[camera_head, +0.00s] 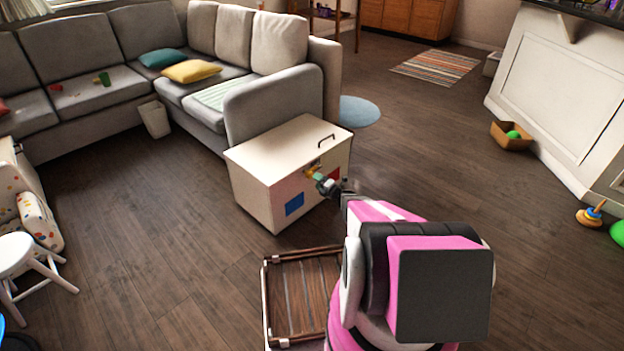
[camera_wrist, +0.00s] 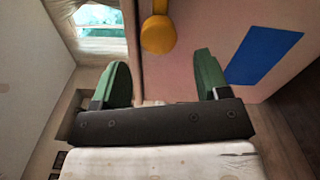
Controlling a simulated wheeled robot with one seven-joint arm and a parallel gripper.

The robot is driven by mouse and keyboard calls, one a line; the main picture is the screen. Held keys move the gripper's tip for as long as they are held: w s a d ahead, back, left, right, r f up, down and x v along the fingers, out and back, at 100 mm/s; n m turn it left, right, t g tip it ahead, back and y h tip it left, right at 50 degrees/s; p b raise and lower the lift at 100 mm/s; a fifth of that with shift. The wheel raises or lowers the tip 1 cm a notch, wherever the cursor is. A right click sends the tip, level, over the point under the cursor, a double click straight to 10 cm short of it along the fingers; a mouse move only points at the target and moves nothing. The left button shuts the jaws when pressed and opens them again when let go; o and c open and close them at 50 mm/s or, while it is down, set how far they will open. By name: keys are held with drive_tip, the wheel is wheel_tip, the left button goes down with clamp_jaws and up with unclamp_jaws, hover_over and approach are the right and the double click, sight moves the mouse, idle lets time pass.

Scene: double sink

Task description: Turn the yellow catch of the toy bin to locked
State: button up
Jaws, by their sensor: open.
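The toy bin (camera_head: 260,203) is a white box with a pale lid and a dark handle, standing beside the sofa's end. Its front bears a blue patch and a red patch. The yellow catch (camera_head: 309,170) is small at the top of the front, partly hidden by my gripper (camera_head: 322,180). In the wrist view the catch (camera_wrist: 158,34) shows a round end and a narrower part running up out of frame. My gripper (camera_wrist: 164,80) is open there, its green fingertips below the catch, one to each side, with nothing between them.
A slatted wooden crate (camera_head: 266,305) lies on the floor beside my arm. A white stool (camera_head: 20,255) is at the left. The grey sofa (camera_head: 270,105) stands behind the bin. Wooden floor is clear left of the bin and to its right.

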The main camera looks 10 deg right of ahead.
drive_tip(key=shift+v, duration=2.1)
drive_tip(key=s+a+r+n+g, duration=1.15)
drive_tip(key=s+r+n, duration=0.2)
drive_tip(key=n, duration=1.05)
drive_tip(key=s+d+r+n+g+h, duration=0.1)
drive_tip(key=s+r+n+h, duration=0.4)
drive_tip(key=n, duration=0.5)
drive_tip(key=s+d+r+n+g+h, duration=0.2)
drive_tip(key=s+d+r+n+h, duration=0.2)
drive_tip(key=s+n, duration=0.5)
drive_tip(key=shift+s+r+n+h, duration=0.15)
drive_tip(key=shift+r+n+h, duration=0.4)
drive_tip(key=shift+h, duration=0.25)
